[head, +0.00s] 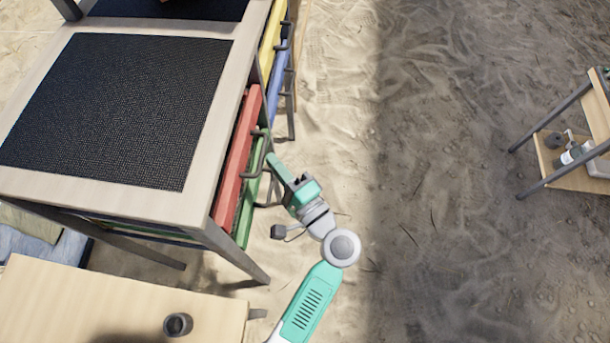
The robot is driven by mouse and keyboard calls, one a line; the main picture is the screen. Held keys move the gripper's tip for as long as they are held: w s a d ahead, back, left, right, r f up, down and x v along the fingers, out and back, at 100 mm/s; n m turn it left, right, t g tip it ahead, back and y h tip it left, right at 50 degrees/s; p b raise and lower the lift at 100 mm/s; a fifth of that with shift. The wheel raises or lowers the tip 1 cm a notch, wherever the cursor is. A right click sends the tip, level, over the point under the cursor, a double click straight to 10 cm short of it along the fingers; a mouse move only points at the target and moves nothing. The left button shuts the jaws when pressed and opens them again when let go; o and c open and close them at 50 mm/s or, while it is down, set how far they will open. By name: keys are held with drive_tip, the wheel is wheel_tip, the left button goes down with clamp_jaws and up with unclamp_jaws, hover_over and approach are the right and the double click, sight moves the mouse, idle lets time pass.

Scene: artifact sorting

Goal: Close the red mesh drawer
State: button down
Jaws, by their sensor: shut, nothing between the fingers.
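The red mesh drawer (238,158) is in the side of the wooden cabinet (222,100) at the left of the head view. A dark bar handle (257,155) shows at the red and green fronts. My gripper (274,162) is shut and empty, its teal and grey end just right of the handle. I cannot tell whether it touches the handle.
A green drawer (252,195) lies below the red one. Yellow (270,40) and blue (279,75) drawers are farther back. A wooden table (100,300) with a dark cup (178,324) stands in front. A shelf (560,175) is at the right. Sandy ground between is clear.

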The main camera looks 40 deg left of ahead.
drive_tip(key=w+p+v, duration=0.1)
drive_tip(key=w+v, duration=0.1)
drive_tip(key=v, duration=1.1)
drive_tip(key=shift+w+d+f+p, duration=0.2)
drive_tip(key=shift+w+f+p, duration=0.05)
drive_tip(key=shift+w+p, duration=0.1)
